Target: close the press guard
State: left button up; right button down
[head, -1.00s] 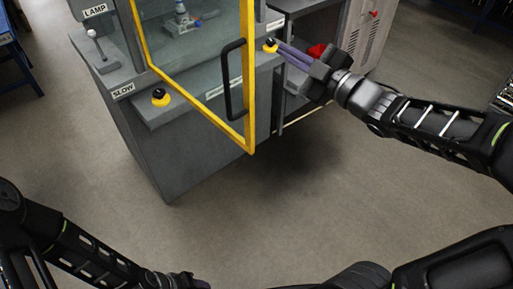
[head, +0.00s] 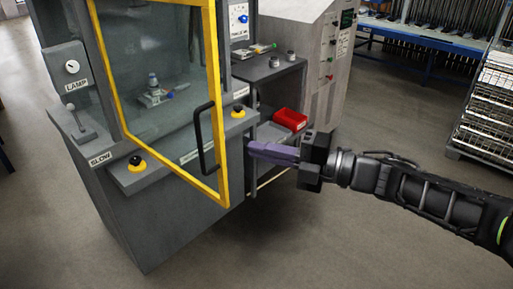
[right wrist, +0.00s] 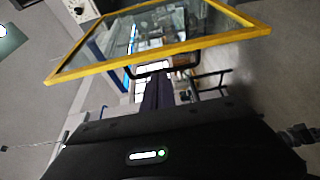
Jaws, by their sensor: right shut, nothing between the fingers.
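The press guard (head: 224,130) is a clear panel in a yellow frame on the front of the grey press (head: 150,225). It stands swung out from the press, with its right edge toward me. A black handle (head: 202,140) is on its right side. My right gripper (head: 252,150) is shut and empty, pointing left, just right of the guard's edge in the picture. In the right wrist view the yellow frame (right wrist: 160,53) and the handle (right wrist: 150,69) lie beyond the purple fingers (right wrist: 158,92); I cannot tell whether they touch. My left gripper is out of view.
Yellow-based black buttons stand on the press ledge at left (head: 136,163) and right (head: 238,111). A red bin (head: 290,119) sits on a shelf beyond my right gripper. A grey cabinet (head: 310,60) stands behind. The floor in front is clear.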

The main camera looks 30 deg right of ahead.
jog(key=x, duration=0.8)
jog(key=shift+a, duration=0.2)
jog(key=shift+w, duration=0.1)
